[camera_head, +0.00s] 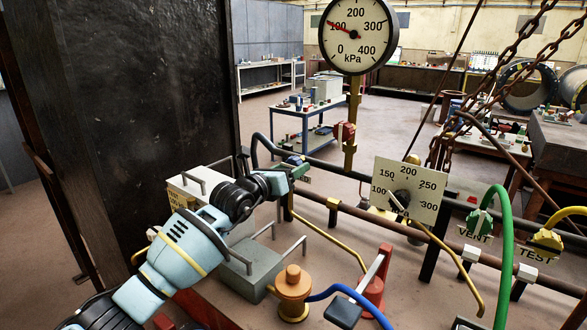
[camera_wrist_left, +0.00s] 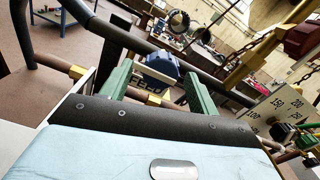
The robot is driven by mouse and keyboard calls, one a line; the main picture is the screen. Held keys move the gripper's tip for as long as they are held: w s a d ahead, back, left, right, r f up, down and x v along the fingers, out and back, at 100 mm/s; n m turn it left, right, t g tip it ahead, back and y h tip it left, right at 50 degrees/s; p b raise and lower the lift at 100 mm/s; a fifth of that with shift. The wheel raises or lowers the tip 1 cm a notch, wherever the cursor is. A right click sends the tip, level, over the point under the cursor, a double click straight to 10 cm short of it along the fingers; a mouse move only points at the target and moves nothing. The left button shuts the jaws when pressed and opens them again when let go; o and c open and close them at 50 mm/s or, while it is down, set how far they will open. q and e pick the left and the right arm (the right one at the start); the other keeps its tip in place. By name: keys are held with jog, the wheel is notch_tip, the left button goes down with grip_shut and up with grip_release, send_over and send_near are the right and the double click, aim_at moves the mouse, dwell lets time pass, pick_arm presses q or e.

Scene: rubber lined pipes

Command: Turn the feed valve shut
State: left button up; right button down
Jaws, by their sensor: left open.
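In the left wrist view the two green fingers of my left gripper (camera_wrist_left: 160,86) are apart, one on each side of the handle. I cannot tell whether they touch it. My right gripper is in neither view.
A round gauge (camera_head: 357,35) reads near 100 kPa. A dial plate (camera_head: 408,189) stands right of the feed valve. The green VENT valve (camera_head: 479,222) and yellow TEST valve (camera_head: 545,242) are further right. A dark panel (camera_head: 120,90) stands left. An orange knob (camera_head: 293,284) stands in front.

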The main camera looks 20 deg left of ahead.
pick_arm(q)
jog(key=shift+w+d, duration=0.25)
jog(key=shift+w, duration=0.45)
jog(key=c, duration=1)
jog(key=shift+o, duration=0.2)
